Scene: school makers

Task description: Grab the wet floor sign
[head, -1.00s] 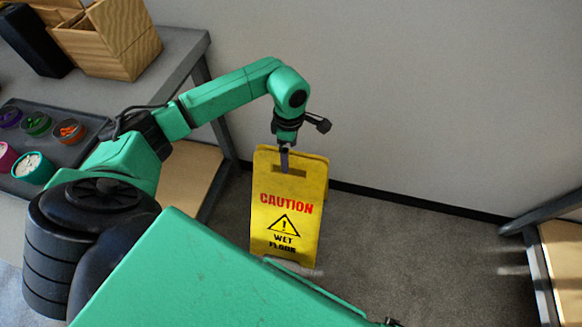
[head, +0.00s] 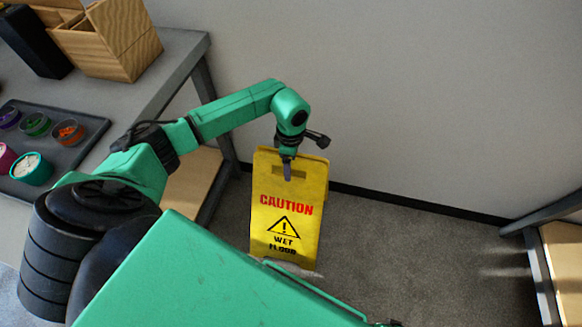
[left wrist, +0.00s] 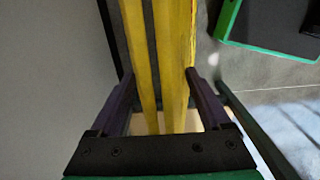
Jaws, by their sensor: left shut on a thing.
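The yellow wet floor sign (head: 285,195) stands upright on the grey carpet, with red CAUTION lettering and a black warning triangle. My left gripper (head: 287,170) reaches down to its top edge by the handle slot. In the left wrist view, the sign's two yellow panels (left wrist: 158,60) run between the dark fingers of my left gripper (left wrist: 160,82), which is shut on the sign's top. My right gripper is not in view.
A grey table (head: 182,60) at the left holds a wooden box (head: 115,40) and a dark tray (head: 75,150) with several small cups. A wall stands behind the sign. Another table (head: 545,225) is at the right. Carpet between is clear.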

